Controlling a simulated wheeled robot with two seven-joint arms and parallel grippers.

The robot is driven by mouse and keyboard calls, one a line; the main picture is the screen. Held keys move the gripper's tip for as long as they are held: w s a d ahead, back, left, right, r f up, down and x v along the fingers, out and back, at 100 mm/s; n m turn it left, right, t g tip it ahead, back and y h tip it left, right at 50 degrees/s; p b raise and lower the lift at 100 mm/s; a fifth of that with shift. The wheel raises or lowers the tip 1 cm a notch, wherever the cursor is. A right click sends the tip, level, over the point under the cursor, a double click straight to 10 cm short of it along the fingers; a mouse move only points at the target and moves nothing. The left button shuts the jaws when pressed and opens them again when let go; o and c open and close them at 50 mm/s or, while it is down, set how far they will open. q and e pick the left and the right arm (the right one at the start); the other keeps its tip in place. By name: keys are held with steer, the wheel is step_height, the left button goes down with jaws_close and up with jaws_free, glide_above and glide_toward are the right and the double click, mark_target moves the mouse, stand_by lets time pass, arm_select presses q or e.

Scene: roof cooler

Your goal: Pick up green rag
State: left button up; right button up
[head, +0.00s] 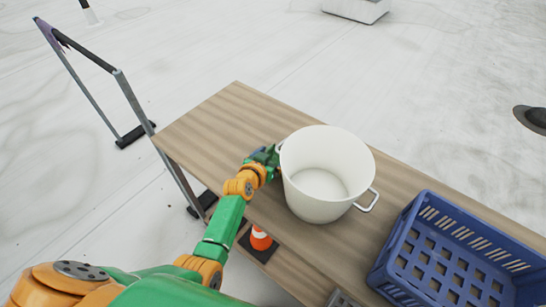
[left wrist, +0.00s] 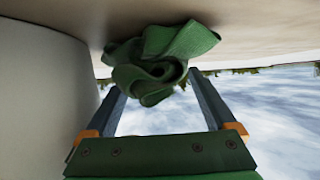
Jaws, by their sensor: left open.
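The crumpled green rag (left wrist: 155,62) lies on the wooden table (head: 225,120). In the left wrist view the picture is turned over, with the tabletop along the top. My left gripper (head: 267,157) is low at the table, just left of the white pot. In the left wrist view its fingers (left wrist: 153,85) are apart, one on each side of the rag, which sits at or just beyond the fingertips. I cannot tell whether they touch it. In the head view I cannot make out the rag apart from the green gripper. My right gripper is not in view.
The white pot (head: 320,183) stands close beside my left gripper; its wall also shows in the left wrist view (left wrist: 45,90). A blue crate (head: 425,245) is at the right. The table's far left end is clear.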

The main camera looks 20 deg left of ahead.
arm_select(q)
jaws_close()
stand_by(0.4)
step_height(320, 180, up, 12)
steer(key=p, duration=1.1)
step_height(320, 180, up, 9)
